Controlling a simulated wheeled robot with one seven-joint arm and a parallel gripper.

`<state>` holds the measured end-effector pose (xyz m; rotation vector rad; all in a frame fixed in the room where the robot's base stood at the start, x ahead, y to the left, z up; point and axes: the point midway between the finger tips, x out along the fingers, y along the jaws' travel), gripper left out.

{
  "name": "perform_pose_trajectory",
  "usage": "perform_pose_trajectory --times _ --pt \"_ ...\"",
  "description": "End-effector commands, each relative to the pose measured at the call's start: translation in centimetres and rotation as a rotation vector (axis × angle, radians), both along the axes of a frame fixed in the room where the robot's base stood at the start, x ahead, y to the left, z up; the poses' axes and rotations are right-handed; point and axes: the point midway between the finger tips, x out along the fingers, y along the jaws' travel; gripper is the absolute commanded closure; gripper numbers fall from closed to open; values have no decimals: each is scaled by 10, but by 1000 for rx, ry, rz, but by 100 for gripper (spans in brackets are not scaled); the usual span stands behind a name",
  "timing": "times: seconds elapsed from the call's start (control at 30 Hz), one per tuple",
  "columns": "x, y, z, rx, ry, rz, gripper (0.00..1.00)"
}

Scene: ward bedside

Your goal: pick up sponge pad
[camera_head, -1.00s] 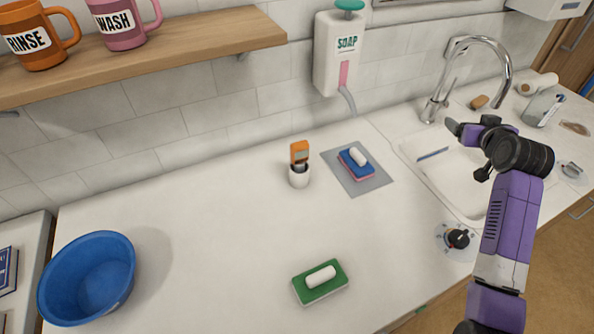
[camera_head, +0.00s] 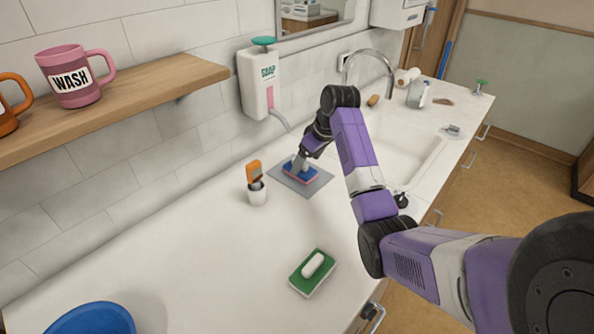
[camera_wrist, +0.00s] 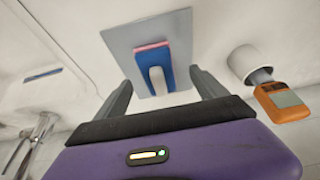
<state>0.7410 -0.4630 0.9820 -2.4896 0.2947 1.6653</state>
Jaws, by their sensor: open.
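A blue and pink sponge pad with a white grip on top (camera_head: 300,170) lies on a grey mat (camera_head: 320,183) on the counter. In the wrist view the sponge pad (camera_wrist: 151,66) lies ahead between my two open fingers, with its white grip pointing toward the palm. My gripper (camera_wrist: 160,88) is open and empty. In the head view my gripper (camera_head: 302,158) is right over the sponge pad and hides part of it. I cannot tell whether the fingers touch it. A second pad, green with a white grip (camera_head: 312,271), lies nearer on the counter.
A white cup (camera_head: 257,194) holding an orange-topped device (camera_head: 254,170) stands close left of the mat. A soap dispenser (camera_head: 258,80) hangs on the wall behind. The sink (camera_head: 405,150) is to the right. A blue basin (camera_head: 95,320) is at front left. Counter between is clear.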

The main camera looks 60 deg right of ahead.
Motion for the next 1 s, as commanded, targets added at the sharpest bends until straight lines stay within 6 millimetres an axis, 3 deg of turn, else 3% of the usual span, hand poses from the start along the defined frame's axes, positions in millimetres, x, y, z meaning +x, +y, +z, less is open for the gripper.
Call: perform_pose_trajectory --times 0.4,0.67,0.77,1.0 --pt "24 -8 -41 1 1 1 18" --pt "25 -9 -44 -1 -1 0 18" --pt "25 -9 -44 -1 -1 0 34" --pt "25 -9 -44 -1 -1 0 81"
